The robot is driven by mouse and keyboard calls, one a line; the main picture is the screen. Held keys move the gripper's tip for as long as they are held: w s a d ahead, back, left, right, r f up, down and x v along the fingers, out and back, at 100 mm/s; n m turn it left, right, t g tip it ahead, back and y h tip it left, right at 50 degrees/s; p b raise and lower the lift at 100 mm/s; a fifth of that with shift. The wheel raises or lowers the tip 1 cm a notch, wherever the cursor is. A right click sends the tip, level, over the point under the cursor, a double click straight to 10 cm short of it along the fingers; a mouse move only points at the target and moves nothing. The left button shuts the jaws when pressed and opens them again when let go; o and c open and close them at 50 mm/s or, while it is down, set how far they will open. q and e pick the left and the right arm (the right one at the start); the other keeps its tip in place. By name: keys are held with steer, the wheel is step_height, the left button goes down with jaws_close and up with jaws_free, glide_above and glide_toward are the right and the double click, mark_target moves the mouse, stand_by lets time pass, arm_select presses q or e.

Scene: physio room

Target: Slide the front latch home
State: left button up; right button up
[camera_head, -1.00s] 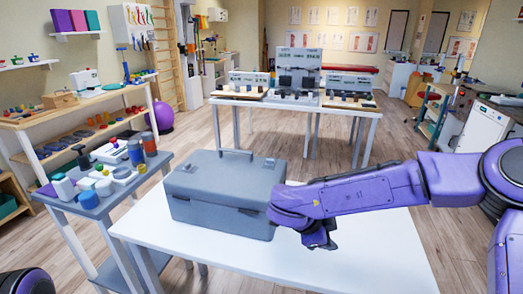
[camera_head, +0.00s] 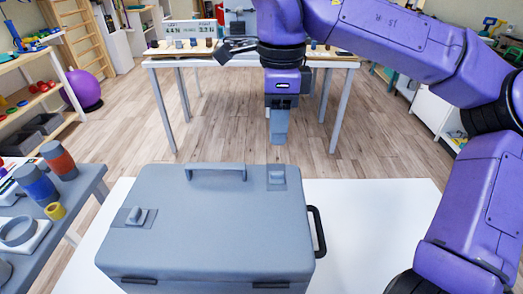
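A grey case (camera_head: 215,225) lies closed on the white table (camera_head: 375,215). Its lid carries a grey bar handle (camera_head: 215,168) near the far edge. One small latch (camera_head: 137,216) with a raised knob sits at the lid's left, nearer me. A second small latch (camera_head: 277,176) sits at the far right corner. I cannot tell from here how far either is slid. My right gripper (camera_head: 279,138) points down above and just beyond the far right latch, apart from it. Its fingers show as one block, so the gap is hidden. My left gripper is out of view.
A black side handle (camera_head: 318,231) sticks out from the case's right. A display table (camera_head: 165,62) stands behind. The white table is clear to the right.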

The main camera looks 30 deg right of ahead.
mark_target(277, 172)
steer(key=f, duration=0.3)
steer(key=f+b, duration=0.1)
steer(key=f, duration=0.6)
steer(key=shift+s+b, duration=0.3)
steer(key=shift+s, duration=0.05)
